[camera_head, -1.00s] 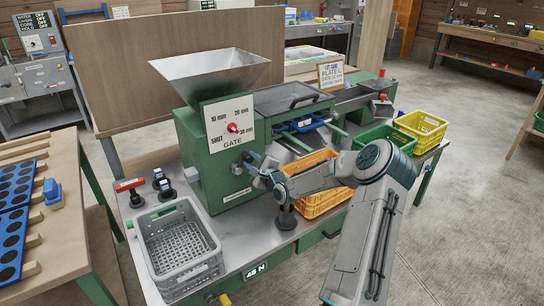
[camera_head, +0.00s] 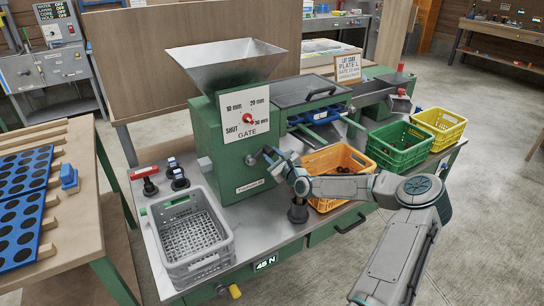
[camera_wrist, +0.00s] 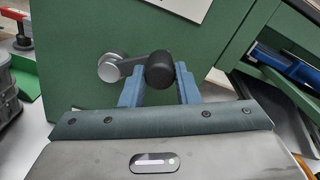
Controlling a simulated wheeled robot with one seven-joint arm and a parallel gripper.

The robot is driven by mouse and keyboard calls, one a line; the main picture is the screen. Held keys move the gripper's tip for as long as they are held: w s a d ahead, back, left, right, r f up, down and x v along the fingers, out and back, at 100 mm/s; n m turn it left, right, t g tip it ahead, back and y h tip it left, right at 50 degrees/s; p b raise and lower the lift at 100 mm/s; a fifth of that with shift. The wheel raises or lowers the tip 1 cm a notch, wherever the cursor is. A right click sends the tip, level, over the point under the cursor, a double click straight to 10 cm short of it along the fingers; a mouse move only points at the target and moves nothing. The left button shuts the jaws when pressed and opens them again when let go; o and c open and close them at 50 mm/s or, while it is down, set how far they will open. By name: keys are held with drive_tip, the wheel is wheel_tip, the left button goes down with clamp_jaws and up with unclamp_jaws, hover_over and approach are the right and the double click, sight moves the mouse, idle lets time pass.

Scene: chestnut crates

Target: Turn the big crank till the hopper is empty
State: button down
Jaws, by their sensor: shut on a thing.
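The crank has a round grey hub (camera_wrist: 111,68) on the green machine and a black handle (camera_wrist: 160,69) to its right in the wrist view. My gripper (camera_wrist: 159,84) has its blue fingers on either side of the handle, shut on it. In the head view my gripper (camera_head: 275,158) is at the machine's front, just right of the hub. The metal hopper (camera_head: 225,65) sits on top of the machine; the bottom of its inside is hidden.
A grey crate (camera_head: 160,232) stands left on the bench. An orange crate (camera_head: 362,167) with dark pieces inside is right of my gripper, behind my arm. Green (camera_head: 398,160) and yellow (camera_head: 452,118) crates stand farther right. A black knob on a post (camera_head: 298,212) rises below my wrist.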

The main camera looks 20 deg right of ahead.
drive_tip(key=c, duration=1.1)
unclamp_jaws()
drive_tip(key=s+d, duration=0.2)
drive_tip(key=s, duration=1.1)
drive_tip(key=shift+s, duration=0.4)
drive_tip(key=shift+r, duration=0.1)
